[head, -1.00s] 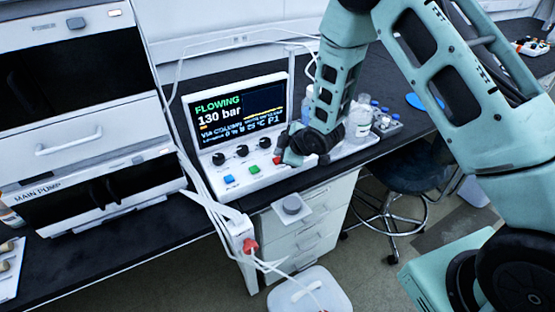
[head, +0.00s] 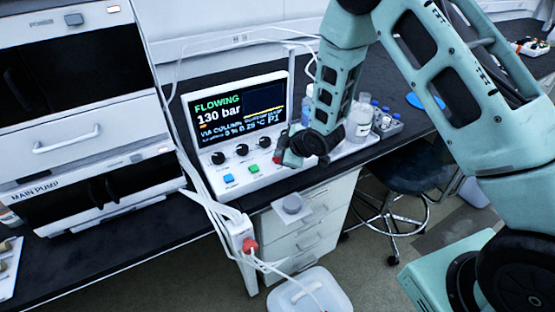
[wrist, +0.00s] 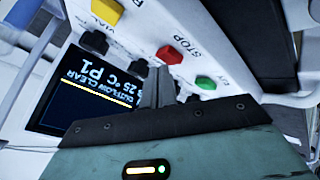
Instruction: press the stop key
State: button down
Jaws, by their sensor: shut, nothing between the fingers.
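The stop key is a red square key (wrist: 170,54) with STOP printed beside it in the wrist view. The white control box has a screen (head: 238,108) reading FLOWING and 130 bar. A green key (wrist: 204,82) lies beside the red one; it also shows in the head view (head: 254,169).
A blue key (head: 229,179) and black knobs (head: 241,150) are on the same panel. A yellow key (wrist: 107,11) shows in the wrist view. Bottles (head: 359,125) stand right of the box. White tubing (head: 205,185) runs down its left side.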

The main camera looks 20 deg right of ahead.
jog(key=shift+f+b, duration=0.5)
dwell(0.6)
jog(key=shift+r, duration=0.1)
jog(key=shift+r+p, duration=0.55)
jog(key=shift+r, duration=0.3)
jog(key=shift+r, duration=0.1)
jog(key=shift+r+p, duration=1.55)
jog(key=shift+r, duration=0.85)
